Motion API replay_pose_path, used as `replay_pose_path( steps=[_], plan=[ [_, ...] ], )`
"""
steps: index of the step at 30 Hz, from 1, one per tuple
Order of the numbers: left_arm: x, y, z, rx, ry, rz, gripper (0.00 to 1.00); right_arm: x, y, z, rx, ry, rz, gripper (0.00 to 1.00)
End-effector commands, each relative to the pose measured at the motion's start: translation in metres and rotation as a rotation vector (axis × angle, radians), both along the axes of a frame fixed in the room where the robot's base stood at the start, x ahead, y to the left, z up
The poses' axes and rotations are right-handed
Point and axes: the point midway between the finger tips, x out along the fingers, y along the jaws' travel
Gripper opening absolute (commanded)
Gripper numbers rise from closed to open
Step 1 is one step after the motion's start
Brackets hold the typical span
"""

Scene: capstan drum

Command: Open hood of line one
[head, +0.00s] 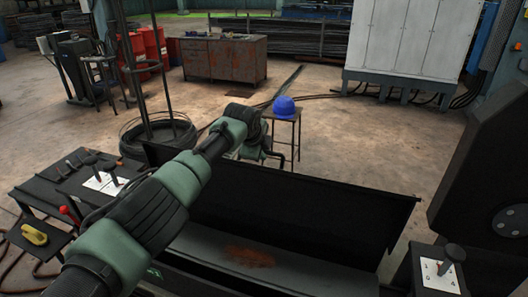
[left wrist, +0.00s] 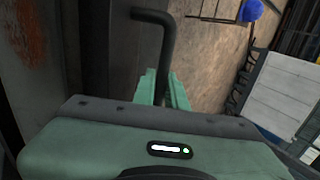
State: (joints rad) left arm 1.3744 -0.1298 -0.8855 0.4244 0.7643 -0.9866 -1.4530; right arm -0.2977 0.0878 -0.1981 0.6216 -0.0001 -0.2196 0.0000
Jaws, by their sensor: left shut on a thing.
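The hood (head: 320,210) is a long dark panel. It stands raised and steeply tilted at the far side of a trough-like machine body. A grey inner surface with a rusty patch (head: 248,256) shows in front of it. My left arm reaches over the hood from the left. My left gripper (head: 262,150) is at its far upper edge. In the left wrist view the green fingers (left wrist: 164,88) are closed around a dark bent bar handle (left wrist: 155,17). The grip point is partly hidden by the gripper body. My right gripper is not in view.
A blue helmet (head: 284,107) lies on a small stand behind the hood. A lever panel (head: 100,182) stands left, another lever box (head: 440,272) right. A large dark housing (head: 485,180) bounds the right side. The floor behind is mostly clear.

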Motion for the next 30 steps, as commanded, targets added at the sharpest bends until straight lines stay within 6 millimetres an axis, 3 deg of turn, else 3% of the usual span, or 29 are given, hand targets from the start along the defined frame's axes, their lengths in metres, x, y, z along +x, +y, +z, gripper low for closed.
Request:
replay_pose_path(
  steps=[8,9,23,30],
  plan=[
    [-0.001,0.001,-0.004,0.001,0.009,0.003,0.00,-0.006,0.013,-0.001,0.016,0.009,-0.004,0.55],
    [-0.002,0.001,-0.004,0.001,0.009,0.003,0.21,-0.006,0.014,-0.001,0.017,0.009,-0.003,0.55],
    [-0.002,0.001,0.000,0.000,0.004,0.002,0.21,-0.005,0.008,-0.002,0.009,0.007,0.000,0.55],
    [-0.011,0.004,0.012,-0.002,0.003,-0.002,0.21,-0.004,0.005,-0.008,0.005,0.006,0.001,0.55]
  ],
)
